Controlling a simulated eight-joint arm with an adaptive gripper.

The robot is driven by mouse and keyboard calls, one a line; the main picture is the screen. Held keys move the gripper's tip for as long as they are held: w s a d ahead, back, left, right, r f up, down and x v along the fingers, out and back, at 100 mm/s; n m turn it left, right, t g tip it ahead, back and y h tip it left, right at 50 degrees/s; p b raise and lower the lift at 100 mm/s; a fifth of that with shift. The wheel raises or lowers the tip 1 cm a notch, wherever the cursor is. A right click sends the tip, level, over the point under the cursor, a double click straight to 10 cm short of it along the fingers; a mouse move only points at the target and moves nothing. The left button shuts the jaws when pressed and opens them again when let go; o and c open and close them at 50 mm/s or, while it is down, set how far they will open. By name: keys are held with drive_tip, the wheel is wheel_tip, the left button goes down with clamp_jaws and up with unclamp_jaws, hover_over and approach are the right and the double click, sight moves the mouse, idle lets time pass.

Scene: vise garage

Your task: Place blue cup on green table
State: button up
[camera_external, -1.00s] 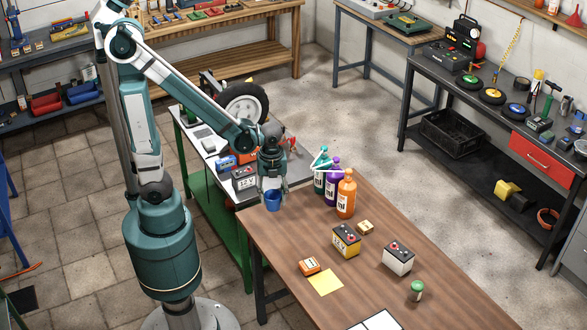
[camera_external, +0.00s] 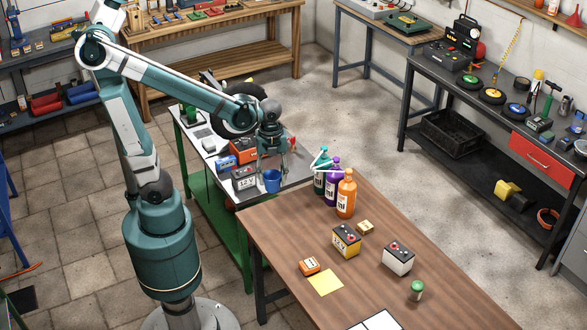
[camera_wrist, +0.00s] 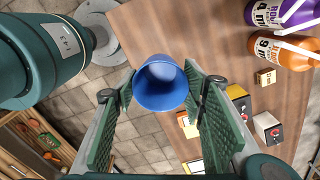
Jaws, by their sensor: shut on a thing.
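The blue cup (camera_external: 272,181) is held between the fingers of my gripper (camera_external: 271,165), which is shut on it. In the external view it shows over the near end of the green table (camera_external: 219,183), close to where that table meets the brown wooden table (camera_external: 262,223). Whether it touches a surface is hard to tell. The green table has a light grey top and green legs and panel.
The green table carries a wheel (camera_external: 240,112), an orange-red box (camera_external: 243,150), a grey battery (camera_external: 245,178) and a blue item (camera_external: 225,163). Spray bottles, with the orange one (camera_external: 346,194) nearest, stand on the brown table's far corner, right of the cup. Batteries lie farther along that table.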

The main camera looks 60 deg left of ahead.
wheel_tip(320, 180, up, 8)
drive_tip(key=w+a+r+n, duration=0.2)
drive_tip(key=w+a+n, duration=0.1)
drive_tip(key=w+a, duration=0.7)
drive_tip(key=w+a+r+n, duration=0.2)
drive_tip(key=w+a+n, duration=0.1)
drive_tip(key=w+a, duration=0.8)
drive_tip(key=w+a+n, duration=0.2)
drive_tip(key=a+n, duration=0.4)
drive_tip(key=a, duration=2.9)
drive_tip(key=s+a+f+n, duration=0.15)
drive_tip(key=s+a, duration=0.35)
drive_tip(key=a, duration=0.6)
drive_tip(key=s+a+f+n+p, duration=0.1)
drive_tip(key=s+a+n, duration=0.3)
drive_tip(key=a, duration=0.8)
drive_tip(key=s+a+f+n, duration=0.1)
drive_tip(key=s+a+f, duration=0.1)
drive_tip(key=s+a, duration=0.65)
wheel_tip(320, 180, down, 25)
drive_tip(key=w+a, duration=0.2)
drive_tip(key=shift+w+a+f+m, duration=0.15)
drive_tip(key=shift+w+a+m, duration=0.1)
drive_tip(key=shift+w+m, duration=0.1)
